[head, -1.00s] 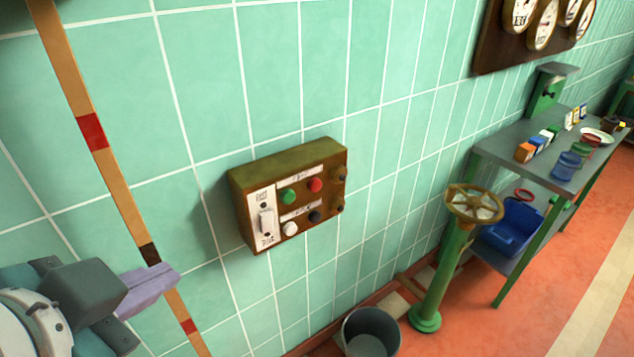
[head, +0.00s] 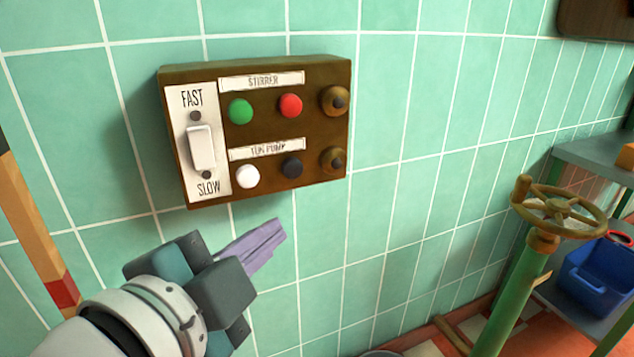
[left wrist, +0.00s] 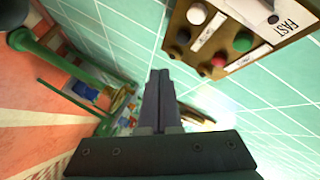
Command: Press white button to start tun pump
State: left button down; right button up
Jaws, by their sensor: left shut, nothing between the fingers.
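The brown control box (head: 260,130) is fixed to the tiled wall. Its lower row, labelled TUN PUMP, has the white button (head: 247,176) on the left and a black button (head: 292,167) beside it. The white button also shows in the left wrist view (left wrist: 197,13), near the top edge. My left gripper (head: 279,231) is shut and empty, with its purple fingers below the box, under the white and black buttons and apart from them. It also shows in the left wrist view (left wrist: 161,75). My right gripper is not in view.
Above are a green button (head: 240,111) and a red button (head: 290,105); a FAST/SLOW switch (head: 202,148) is at left. A handwheel (head: 558,212) on a green post stands right, near a blue bin (head: 598,275). A striped pole (head: 30,230) is at far left.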

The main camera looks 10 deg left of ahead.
aim_at(248, 177)
pick_arm(q)
jog(key=shift+f, duration=0.15)
jog(key=shift+w+a+b, duration=0.25)
jog(key=shift+w+a, duration=0.55)
jog(key=shift+w, duration=0.45)
jog(key=shift+w+a+b, duration=0.3)
jog(key=shift+w+a, duration=0.55)
jog(key=shift+w, duration=0.35)
jog(key=shift+w+a+b, duration=0.25)
jog(key=shift+w+a, duration=0.55)
jog(key=shift+w, duration=0.45)
jog(key=shift+w+a, duration=0.25)
jog(key=shift+w, duration=0.1)
jog(key=shift+w+a, duration=0.25)
jog(key=shift+w, duration=0.1)
dwell(0.6)
jog(key=shift+s+d+p, duration=0.5)
jog(key=shift+s+p, duration=0.15)
jog(key=shift+s, duration=0.05)
